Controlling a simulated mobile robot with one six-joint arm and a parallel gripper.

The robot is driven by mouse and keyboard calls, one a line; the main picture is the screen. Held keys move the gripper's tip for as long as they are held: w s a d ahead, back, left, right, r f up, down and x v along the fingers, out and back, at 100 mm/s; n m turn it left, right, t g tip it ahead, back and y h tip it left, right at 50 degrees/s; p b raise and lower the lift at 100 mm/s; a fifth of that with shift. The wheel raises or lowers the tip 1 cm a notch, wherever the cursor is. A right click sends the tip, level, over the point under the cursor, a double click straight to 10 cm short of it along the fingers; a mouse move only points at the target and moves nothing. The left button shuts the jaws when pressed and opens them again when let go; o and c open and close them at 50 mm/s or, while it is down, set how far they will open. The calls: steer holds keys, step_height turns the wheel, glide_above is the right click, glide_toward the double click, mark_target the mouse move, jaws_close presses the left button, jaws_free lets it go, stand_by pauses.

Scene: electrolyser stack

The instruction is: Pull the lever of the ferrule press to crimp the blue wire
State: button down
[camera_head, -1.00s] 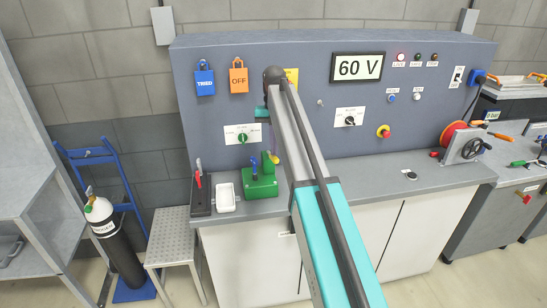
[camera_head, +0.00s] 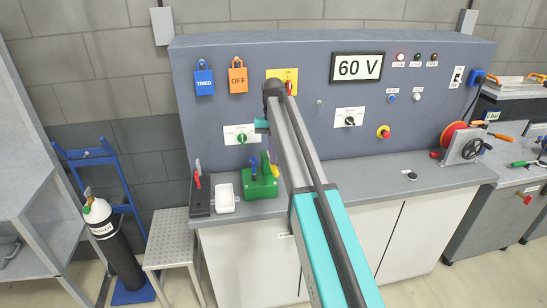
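A green block-shaped device (camera_head: 261,188), which looks like the ferrule press, stands on the bench top. A short blue piece (camera_head: 254,169), perhaps the blue wire, stands upright at its left side. My arm reaches over the bench, and its far end hangs down behind the green device's right part. My gripper (camera_head: 274,160) is mostly hidden there by my arm and the device. A small yellow part (camera_head: 275,171) shows at that spot; I cannot tell whether it belongs to the lever or is gripped. The fingers cannot be made out.
A white tray (camera_head: 225,198) and a black base with a red handle (camera_head: 200,193) stand left of the green device. The panel with knobs and a 60 V display (camera_head: 358,67) rises behind. The bench top right of my arm (camera_head: 375,175) is mostly clear.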

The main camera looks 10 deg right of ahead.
steer(key=shift+w+d+r+p, duration=0.15)
steer(key=shift+w+r+p, duration=0.1)
steer(key=shift+w, duration=0.5)
steer(key=shift+w+d+r+p, duration=0.1)
steer(key=shift+w+d+r, duration=0.1)
steer(key=shift+w, duration=0.55)
steer(key=shift+w+r+b, duration=0.1)
steer(key=shift+r+b, duration=0.35)
steer(key=shift+r, duration=0.25)
step_height(320, 180, up, 6)
steer(key=shift+w+b, duration=0.25)
steer(key=shift+b, duration=0.1)
